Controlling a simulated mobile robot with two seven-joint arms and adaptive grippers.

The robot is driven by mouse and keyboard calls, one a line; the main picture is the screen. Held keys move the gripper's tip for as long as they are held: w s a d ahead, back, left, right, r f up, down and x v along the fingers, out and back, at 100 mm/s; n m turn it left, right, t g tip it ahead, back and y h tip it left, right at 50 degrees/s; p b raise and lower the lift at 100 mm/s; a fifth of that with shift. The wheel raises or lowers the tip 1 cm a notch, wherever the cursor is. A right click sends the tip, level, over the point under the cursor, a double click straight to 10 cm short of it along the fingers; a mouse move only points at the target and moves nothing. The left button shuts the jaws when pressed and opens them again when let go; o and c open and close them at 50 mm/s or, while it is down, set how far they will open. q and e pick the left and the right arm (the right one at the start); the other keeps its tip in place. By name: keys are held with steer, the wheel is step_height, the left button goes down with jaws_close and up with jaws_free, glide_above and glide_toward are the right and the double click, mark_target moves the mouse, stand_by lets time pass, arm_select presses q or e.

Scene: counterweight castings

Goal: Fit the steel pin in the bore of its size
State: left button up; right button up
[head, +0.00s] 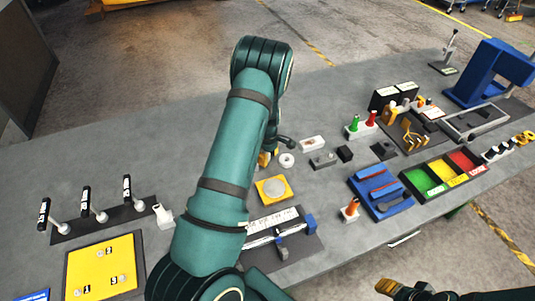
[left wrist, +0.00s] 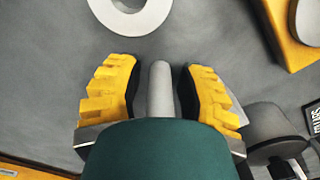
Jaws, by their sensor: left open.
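My left gripper (left wrist: 160,85) is open in the left wrist view, its yellow fingers on either side of a plain grey steel pin (left wrist: 160,88). A gap shows between the pin and each finger; the pin's near end is hidden behind my green wrist. In the head view the left gripper (head: 267,158) is mostly hidden behind my arm, and I cannot make out the pin. A grey block (head: 323,160) with dark spots that may be bores lies to its right. My right gripper (head: 405,290) shows in part at the bottom edge; its jaw state is unclear.
A white ring (head: 287,160) lies close to the left gripper; it also shows in the left wrist view (left wrist: 98,8). A yellow plate with a grey disc (head: 262,198) is nearby. Coloured bins (head: 445,178) stand to the right.

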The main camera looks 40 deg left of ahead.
arm_select(q)
jaws_close()
step_height(320, 180, up, 10)
steer(key=shift+r, duration=0.1)
stand_by(0.6)
